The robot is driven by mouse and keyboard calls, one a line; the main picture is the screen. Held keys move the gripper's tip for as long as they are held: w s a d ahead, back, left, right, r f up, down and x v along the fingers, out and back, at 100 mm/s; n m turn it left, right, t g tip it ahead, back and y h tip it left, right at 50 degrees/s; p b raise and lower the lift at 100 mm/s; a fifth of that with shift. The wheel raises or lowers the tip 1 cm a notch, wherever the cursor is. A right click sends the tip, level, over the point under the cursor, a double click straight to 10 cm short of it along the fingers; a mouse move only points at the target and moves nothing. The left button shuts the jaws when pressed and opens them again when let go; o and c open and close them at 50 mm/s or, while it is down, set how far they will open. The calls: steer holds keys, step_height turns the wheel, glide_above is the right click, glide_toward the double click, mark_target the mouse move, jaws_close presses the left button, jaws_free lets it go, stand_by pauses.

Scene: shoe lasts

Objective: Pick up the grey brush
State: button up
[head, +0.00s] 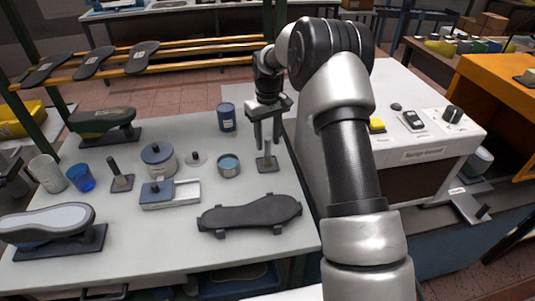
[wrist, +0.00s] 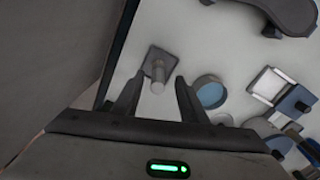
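A grey square plate with an upright cylindrical grey post, which looks like the grey brush (head: 267,164), stands near the right side of the white table. In the wrist view the brush (wrist: 158,72) shows its post pointing up towards me, around the gap between the fingertips. My gripper (head: 266,140) points down above it, fingers apart. In the wrist view my gripper (wrist: 159,82) is open with nothing clamped; I cannot tell how far the post reaches between the fingers. A similar dark plate with a post (head: 121,180) stands at the left of the table.
A small blue-topped tin (head: 229,165) stands just left of the brush. A dark blue can (head: 226,117) is behind, and a dark sole-shaped piece (head: 250,213) lies in front. A white machine housing (head: 310,160) rises close on the right. Several containers stand further left.

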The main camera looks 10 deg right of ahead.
mark_target(268, 154)
steer(key=f, duration=0.4)
steer(key=shift+w+d, duration=0.1)
steer(key=shift+w, duration=0.1)
steer(key=shift+r, duration=0.1)
jaws_close()
steer(key=shift+r, duration=0.1)
